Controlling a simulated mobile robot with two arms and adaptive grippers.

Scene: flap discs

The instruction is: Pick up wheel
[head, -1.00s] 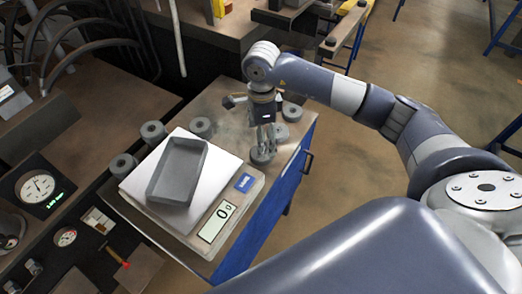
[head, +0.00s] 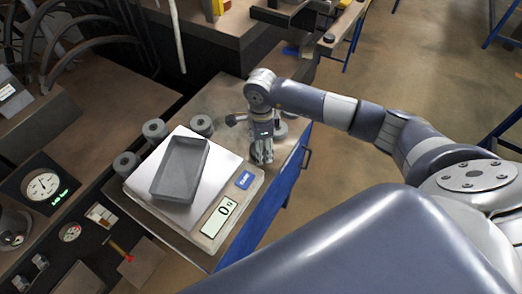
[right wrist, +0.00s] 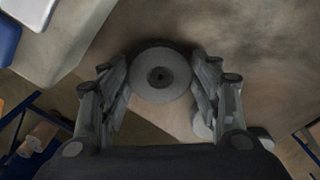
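A grey wheel (right wrist: 160,75) with a dark centre hole lies under my right gripper, between its fingers in the right wrist view. In the head view this wheel (head: 256,157) is mostly hidden behind the fingers. My right gripper (head: 262,158) points down at the table's right part. Its fingers (right wrist: 160,68) stand on both sides of the wheel, spread about its width, very close to its rim; firm contact is not clear. My left gripper is out of view.
A scale (head: 240,205) reading 0 carries an empty grey tray (head: 178,192) left of my right gripper. The metal table (head: 222,100) has a blue side and a handle at right. A machine with hoses and gauges stands at left.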

